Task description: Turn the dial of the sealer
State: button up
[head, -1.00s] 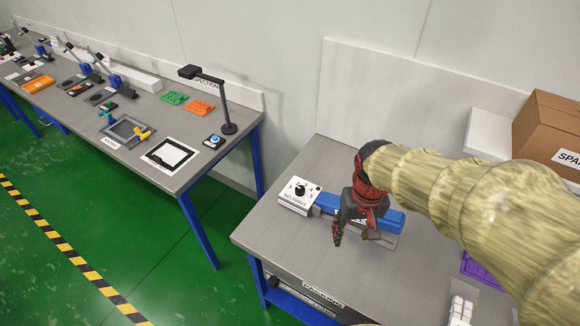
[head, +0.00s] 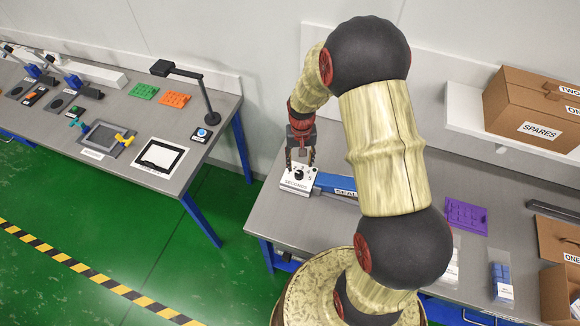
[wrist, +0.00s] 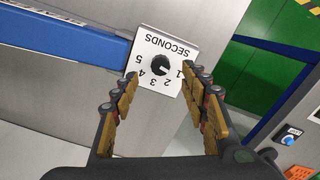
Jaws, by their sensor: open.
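The sealer's dial is a black round knob (wrist: 160,65) on a white box (wrist: 178,48) marked SECONDS, with numbers 1 to 5 around it. The knob has a small pale mark; which number it points to is hard to tell. The box joins the left end of the sealer's long blue bar (head: 335,184). In the head view the dial (head: 298,175) shows just below my gripper (head: 299,158). My gripper is open, pointing down over the box. In the wrist view its fingers (wrist: 160,80) stand apart on both sides of the knob; contact cannot be made out.
A purple part (head: 463,215) and blue pieces in a bag (head: 502,280) lie on the right of the bench. Cardboard boxes (head: 530,105) stand on a white shelf behind. Another bench with a lamp (head: 208,105) stands to the left, across a gap.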

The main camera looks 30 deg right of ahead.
aim_at(299, 173)
jog(key=shift+w+d, duration=0.1)
jog(key=shift+w, duration=0.1)
jog(key=shift+w+f, duration=0.1)
jog(key=shift+f, duration=3.75)
jog(key=shift+c, duration=0.9)
jog(key=c, duration=1)
